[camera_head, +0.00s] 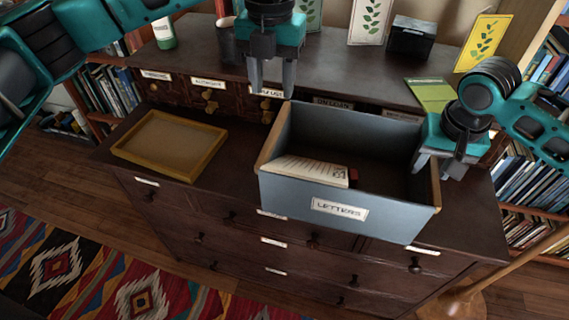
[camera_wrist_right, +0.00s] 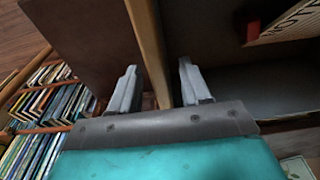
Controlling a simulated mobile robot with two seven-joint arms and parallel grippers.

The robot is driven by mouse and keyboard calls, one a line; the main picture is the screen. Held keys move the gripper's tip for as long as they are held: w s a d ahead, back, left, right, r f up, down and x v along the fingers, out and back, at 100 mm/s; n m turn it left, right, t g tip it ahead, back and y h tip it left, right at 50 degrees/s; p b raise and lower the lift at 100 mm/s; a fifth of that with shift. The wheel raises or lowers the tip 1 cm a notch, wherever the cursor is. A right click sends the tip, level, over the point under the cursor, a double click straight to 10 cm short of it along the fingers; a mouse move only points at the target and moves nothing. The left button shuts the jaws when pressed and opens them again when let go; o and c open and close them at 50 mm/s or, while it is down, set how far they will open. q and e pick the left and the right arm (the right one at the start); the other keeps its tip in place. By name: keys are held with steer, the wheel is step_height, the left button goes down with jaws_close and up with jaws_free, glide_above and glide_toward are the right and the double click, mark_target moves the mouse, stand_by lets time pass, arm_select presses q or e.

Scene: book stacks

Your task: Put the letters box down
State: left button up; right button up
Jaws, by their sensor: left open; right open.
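The letters box (camera_head: 335,208) is a grey-blue open box with wooden side rims and a LETTERS label on its front. It rests at the front of the dark cabinet top, its front face close to or over the edge. A pale letter (camera_head: 312,168) lies inside, with a small red item beside it. My left gripper (camera_head: 272,90) is open and empty, above the box's back left corner. My right gripper (camera_head: 440,165) is open at the right side wall. In the right wrist view (camera_wrist_right: 158,88) its fingers stand either side of that wooden wall, apparently not clamped.
A shallow yellow-rimmed tray (camera_head: 210,152) lies left of the box on the dark cabinet (camera_head: 112,155). Behind, a raised shelf (camera_head: 200,60) with labelled drawers carries a black box (camera_head: 411,38), plant cards and a green book (camera_head: 430,93). Bookshelves flank both sides.

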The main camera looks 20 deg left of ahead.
step_height(320, 180, up, 12)
steer(key=s, duration=0.1)
steer(key=shift+s, duration=0.4)
steer(key=shift+s+f, duration=0.1)
